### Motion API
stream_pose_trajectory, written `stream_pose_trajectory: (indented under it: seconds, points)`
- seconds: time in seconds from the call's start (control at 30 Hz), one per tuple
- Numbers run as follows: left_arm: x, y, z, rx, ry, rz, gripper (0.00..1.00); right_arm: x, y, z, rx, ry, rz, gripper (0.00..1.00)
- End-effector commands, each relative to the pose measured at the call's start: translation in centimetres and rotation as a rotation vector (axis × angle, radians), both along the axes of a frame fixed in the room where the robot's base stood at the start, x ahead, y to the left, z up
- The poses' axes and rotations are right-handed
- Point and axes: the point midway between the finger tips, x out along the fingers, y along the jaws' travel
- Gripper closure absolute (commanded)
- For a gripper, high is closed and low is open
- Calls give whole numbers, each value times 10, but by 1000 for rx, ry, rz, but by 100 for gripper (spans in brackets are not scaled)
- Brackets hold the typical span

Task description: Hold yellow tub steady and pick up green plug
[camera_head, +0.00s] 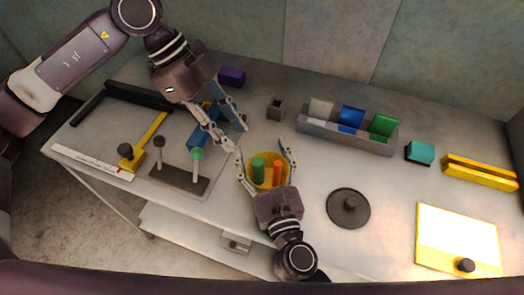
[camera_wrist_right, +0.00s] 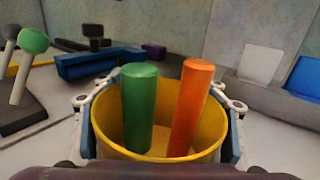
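The yellow tub (camera_head: 268,184) stands upright on the table, with a green plug (camera_head: 258,167) and an orange plug (camera_head: 277,171) standing in it. In the right wrist view the tub (camera_wrist_right: 160,158) fills the lower middle, with the green plug (camera_wrist_right: 139,105) left and the orange plug (camera_wrist_right: 190,105) right. My right gripper (camera_head: 263,158) has its fingers on both sides of the tub, pads against its wall. My left gripper (camera_head: 235,136) is open and empty, above and left of the tub, its fingers apart.
A dark stand with a green-topped lever (camera_head: 197,155) lies left of the tub. A grey bin rack (camera_head: 345,140) with white, blue and green pieces stands behind right. A dark round disc (camera_head: 348,208) lies right of the tub. A small grey cup (camera_head: 275,109) stands behind it.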

Motion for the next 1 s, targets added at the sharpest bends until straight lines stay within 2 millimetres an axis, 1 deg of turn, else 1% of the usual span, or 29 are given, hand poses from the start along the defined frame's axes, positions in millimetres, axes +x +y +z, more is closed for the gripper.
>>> stream_pose_trajectory:
  seconds: [0.03, 0.2, 0.7, 0.93, 0.97, 1.0]
  points:
    - [0, 0, 0, 0, 0, 0, 71, 0, 0, 0, 0, 0, 0, 41]
    - [0, 0, 0, 0, 0, 0, 71, 0, 0, 0, 0, 0, 0, 59]
    - [0, 0, 0, 0, 0, 0, 71, 0, 0, 0, -1, 0, 0, 68]
    - [0, 0, 0, 0, 0, 0, 71, 0, 0, 0, 0, 0, 0, 69]
    - [0, 0, 0, 0, 0, 0, 70, 0, 0, 0, 0, 0, 0, 69]
    - [0, 0, 0, -1, 0, -1, 66, 0, 0, 0, 0, 0, 0, 69]
